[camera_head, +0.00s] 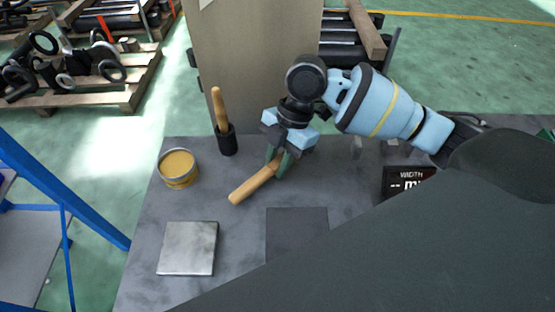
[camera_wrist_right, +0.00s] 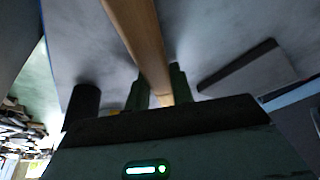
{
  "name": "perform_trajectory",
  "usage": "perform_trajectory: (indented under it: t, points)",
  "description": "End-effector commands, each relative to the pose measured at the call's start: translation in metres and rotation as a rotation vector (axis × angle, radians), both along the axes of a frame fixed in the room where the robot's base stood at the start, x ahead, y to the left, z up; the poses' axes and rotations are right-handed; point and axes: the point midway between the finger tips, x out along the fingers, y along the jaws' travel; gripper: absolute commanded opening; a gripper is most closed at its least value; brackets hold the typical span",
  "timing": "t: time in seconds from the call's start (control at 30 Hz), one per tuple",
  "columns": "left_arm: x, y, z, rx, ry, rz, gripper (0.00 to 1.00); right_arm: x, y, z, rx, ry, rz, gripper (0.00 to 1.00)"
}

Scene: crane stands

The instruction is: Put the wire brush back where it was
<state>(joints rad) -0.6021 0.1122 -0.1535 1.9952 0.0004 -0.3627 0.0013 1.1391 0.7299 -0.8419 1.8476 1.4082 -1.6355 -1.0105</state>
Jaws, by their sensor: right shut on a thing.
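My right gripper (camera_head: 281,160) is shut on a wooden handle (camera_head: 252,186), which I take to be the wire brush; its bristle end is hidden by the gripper. The handle points down and left over the grey table. In the right wrist view the handle (camera_wrist_right: 139,35) runs up from between the fingers (camera_wrist_right: 155,88). The holder also shows in the right wrist view (camera_wrist_right: 84,104). My left gripper is not in view.
On the table (camera_head: 240,255) are an open tin (camera_head: 178,169) of yellow-brown stuff, a metal plate (camera_head: 188,248), a dark square pad (camera_head: 296,232) and a black width display (camera_head: 405,182). A tan panel (camera_head: 255,60) rises behind. Bare table lies between tin and pad.

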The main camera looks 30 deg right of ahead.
Motion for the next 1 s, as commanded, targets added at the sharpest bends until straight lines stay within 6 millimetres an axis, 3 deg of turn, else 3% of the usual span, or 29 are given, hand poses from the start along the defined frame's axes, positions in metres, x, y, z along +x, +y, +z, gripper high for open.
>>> perform_trajectory:
  t: [0.07, 0.1, 0.27, 0.67, 1.0]
  points:
    - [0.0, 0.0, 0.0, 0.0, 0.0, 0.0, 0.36, 0.0, 0.0, -0.002, 0.001, 0.001, 0.0, 0.0]
    - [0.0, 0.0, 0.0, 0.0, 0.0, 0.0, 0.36, 0.0, 0.0, -0.003, 0.001, 0.001, 0.0, 0.24]
    - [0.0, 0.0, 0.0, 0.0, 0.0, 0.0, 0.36, 0.0, 0.0, -0.003, 0.001, 0.0, 0.0, 0.45]
    - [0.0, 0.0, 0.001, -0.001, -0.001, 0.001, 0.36, 0.001, -0.001, 0.005, -0.001, -0.001, -0.001, 0.45]
    - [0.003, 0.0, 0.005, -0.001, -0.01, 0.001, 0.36, 0.009, -0.024, 0.062, 0.0, -0.003, -0.002, 0.45]
